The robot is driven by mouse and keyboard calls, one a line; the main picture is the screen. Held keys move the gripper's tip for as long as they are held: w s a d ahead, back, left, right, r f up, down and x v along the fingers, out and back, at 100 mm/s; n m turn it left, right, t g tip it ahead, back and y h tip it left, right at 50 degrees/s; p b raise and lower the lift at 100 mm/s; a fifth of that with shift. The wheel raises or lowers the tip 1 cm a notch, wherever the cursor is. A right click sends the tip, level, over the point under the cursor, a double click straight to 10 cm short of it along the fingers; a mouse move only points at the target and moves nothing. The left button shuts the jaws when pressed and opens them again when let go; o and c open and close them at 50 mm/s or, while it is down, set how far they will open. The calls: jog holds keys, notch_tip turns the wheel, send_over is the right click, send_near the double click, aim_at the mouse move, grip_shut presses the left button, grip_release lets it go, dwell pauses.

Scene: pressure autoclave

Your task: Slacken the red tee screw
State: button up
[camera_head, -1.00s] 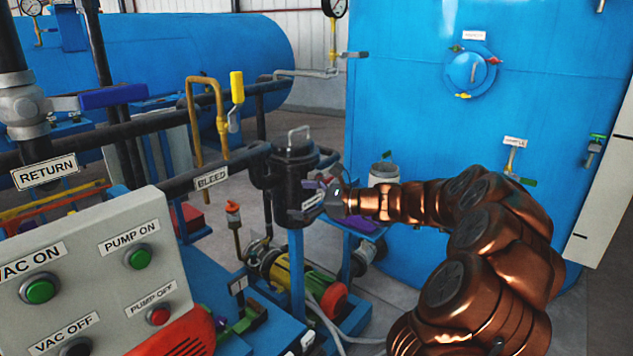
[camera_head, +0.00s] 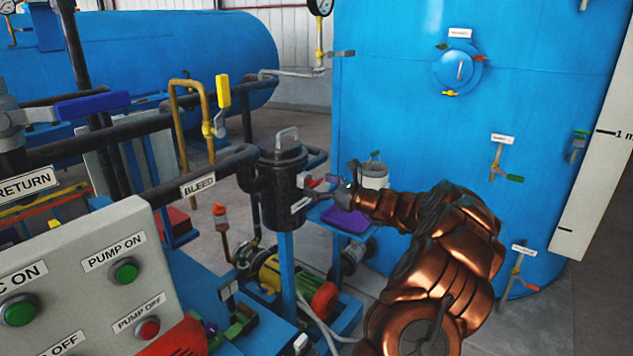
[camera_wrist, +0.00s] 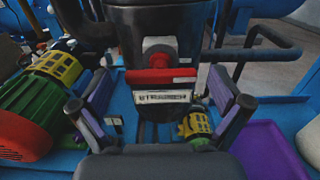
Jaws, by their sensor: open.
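The red tee screw (camera_wrist: 160,76) sticks out from the front of the black strainer body (camera_wrist: 160,30) in the wrist view. Its red crossbar lies level, just above the STRAINER label (camera_wrist: 165,97). In the head view, the red piece (camera_head: 312,182) shows on the right side of the strainer (camera_head: 283,185). My gripper (camera_wrist: 160,84) is open, its purple-padded fingers to the left and right of the crossbar, with clear gaps on both sides. In the head view, my gripper (camera_head: 333,188) is just right of the strainer. Depth to the screw is hard to judge.
A green, red and yellow pump (camera_wrist: 40,105) is at the left in the wrist view. A purple tray (camera_wrist: 262,152) lies lower right. The BLEED pipe (camera_head: 200,185) runs to the strainer, and a blue tank (camera_head: 400,110) stands behind my arm.

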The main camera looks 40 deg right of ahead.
jog(key=shift+w+a, duration=0.15)
jog(key=shift+w, duration=0.45)
jog(key=c, duration=1.2)
